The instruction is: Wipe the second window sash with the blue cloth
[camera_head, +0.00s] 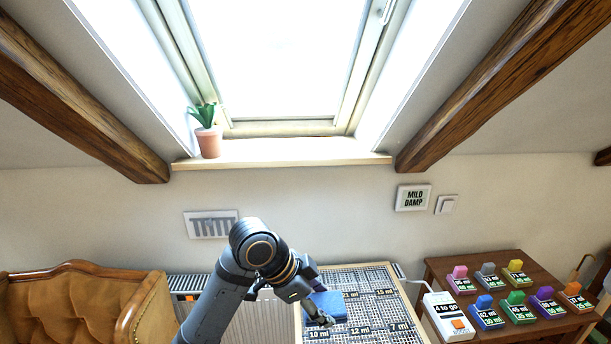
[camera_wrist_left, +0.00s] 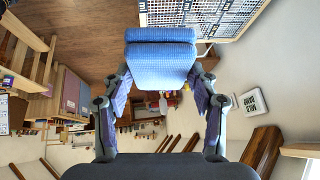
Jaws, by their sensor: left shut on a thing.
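The blue cloth (camera_head: 327,306) is a thick folded pad at the lower middle of the head view, over the grid panel. My left gripper (camera_head: 318,312) is shut on it. In the left wrist view the cloth (camera_wrist_left: 160,60) sits between the two finger pads. One roof window sash (camera_head: 290,60) shows at the top of the head view, bright and above and away from the gripper. Which sash in order it is, I cannot tell. My right gripper is not in view.
A potted plant (camera_head: 209,140) stands on the left of the window sill (camera_head: 290,158). The labelled grid panel (camera_head: 372,283) lies below my gripper. A white box (camera_head: 449,316) and several coloured labelled blocks (camera_head: 517,309) stand at right. An armchair (camera_head: 85,305) is at left. Beams (camera_head: 70,95) flank the window.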

